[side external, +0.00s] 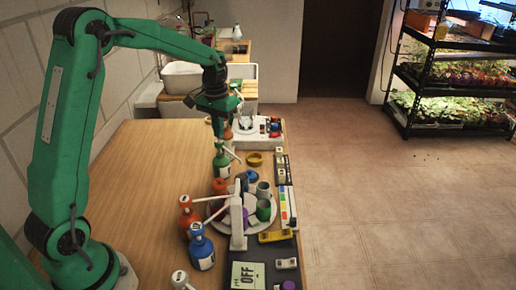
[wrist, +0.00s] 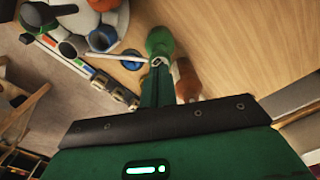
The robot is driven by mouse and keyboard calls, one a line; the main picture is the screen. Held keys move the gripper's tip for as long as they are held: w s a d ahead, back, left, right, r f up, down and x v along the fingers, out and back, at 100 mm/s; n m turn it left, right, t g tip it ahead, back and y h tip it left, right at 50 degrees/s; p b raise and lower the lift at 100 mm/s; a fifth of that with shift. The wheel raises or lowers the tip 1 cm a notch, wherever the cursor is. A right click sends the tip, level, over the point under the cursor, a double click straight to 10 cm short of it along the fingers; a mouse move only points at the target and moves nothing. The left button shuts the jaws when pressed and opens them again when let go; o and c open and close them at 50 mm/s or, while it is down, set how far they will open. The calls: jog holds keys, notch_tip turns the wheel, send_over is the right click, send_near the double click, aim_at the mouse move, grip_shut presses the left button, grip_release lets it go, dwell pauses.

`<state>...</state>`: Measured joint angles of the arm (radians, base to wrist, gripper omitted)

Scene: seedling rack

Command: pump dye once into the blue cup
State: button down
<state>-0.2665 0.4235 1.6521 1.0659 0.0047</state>
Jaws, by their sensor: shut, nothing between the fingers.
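My gripper (side external: 217,134) is shut and empty, pointing down just above the pump head of the green bottle (side external: 222,167). In the wrist view its fingertips (wrist: 157,68) overlap the pump head of the green bottle (wrist: 160,40); I cannot tell whether they touch. The bottle stands upright, and its white spout (wrist: 130,58) reaches toward the blue cup (wrist: 102,39). The blue cup sits at the edge of the white round tray (wrist: 122,20). In the side view the tray (side external: 230,212) lies nearer the camera than the green bottle, and the blue cup is partly hidden.
Grey (side external: 264,188) and green (side external: 263,210) cups share the tray. An orange bottle (wrist: 187,80) stands close beside the green one. Another orange bottle (side external: 187,215) and a blue bottle (side external: 201,248) stand left of the tray. The table's left side is clear.

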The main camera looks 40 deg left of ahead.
aim_at(219, 141)
jog(key=shift+f, duration=1.55)
jog(key=shift+r, duration=1.55)
notch_tip(219, 141, up, 6)
dwell(0.9)
